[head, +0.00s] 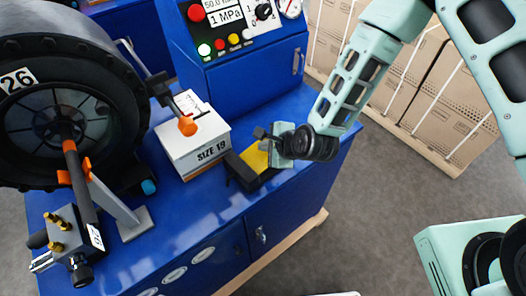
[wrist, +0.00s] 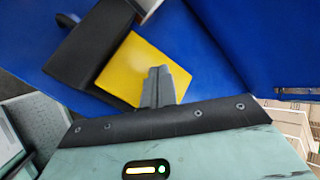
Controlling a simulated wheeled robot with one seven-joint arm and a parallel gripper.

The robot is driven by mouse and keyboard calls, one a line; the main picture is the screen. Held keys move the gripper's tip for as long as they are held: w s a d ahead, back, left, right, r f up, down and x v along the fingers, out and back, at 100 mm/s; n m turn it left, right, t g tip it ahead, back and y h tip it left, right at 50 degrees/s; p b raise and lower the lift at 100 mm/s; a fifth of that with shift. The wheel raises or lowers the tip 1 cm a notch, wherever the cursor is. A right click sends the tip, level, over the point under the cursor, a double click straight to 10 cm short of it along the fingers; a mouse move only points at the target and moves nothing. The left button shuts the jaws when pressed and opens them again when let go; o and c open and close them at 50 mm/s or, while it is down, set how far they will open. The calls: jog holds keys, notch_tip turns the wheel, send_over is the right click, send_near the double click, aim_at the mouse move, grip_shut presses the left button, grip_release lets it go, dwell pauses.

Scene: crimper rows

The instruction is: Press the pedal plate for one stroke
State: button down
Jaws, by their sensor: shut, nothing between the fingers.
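The pedal plate (wrist: 132,62) is a flat yellow plate set beside a black housing on the blue bench top. In the head view the yellow plate (head: 256,156) shows partly, with my gripper (head: 262,138) over its right side. In the wrist view my gripper (wrist: 158,72) has its grey fingers together and empty, with the tips over the plate's right part. I cannot tell whether the tips touch the plate. The black housing (wrist: 88,45) stands along the plate's left side.
A white box marked SIZE 19 (head: 195,140) stands just left of the pedal. The blue control cabinet (head: 250,70) rises behind. A large black reel (head: 70,100) and a tool with an orange-tipped lever (head: 187,125) are at the left. The bench's front right top (head: 215,215) is clear.

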aim_at(264, 156)
jog(key=shift+f, duration=0.1)
dwell(0.3)
jog(key=shift+f+b, duration=0.35)
jog(key=shift+b, duration=0.1)
jog(key=shift+w+d+f+b, duration=0.1)
jog(key=shift+d+f+b, duration=0.05)
jog(key=shift+f+b, duration=0.65)
dwell(0.9)
dwell(0.4)
jog(key=shift+r+p, duration=1)
jog(key=shift+r, duration=0.25)
jog(key=r+p, duration=0.2)
jog(key=r, duration=0.1)
jog(key=r+p, duration=0.1)
jog(key=r, duration=0.1)
jog(key=shift+s+a, duration=0.25)
jog(key=shift+a, duration=0.1)
dwell(1.1)
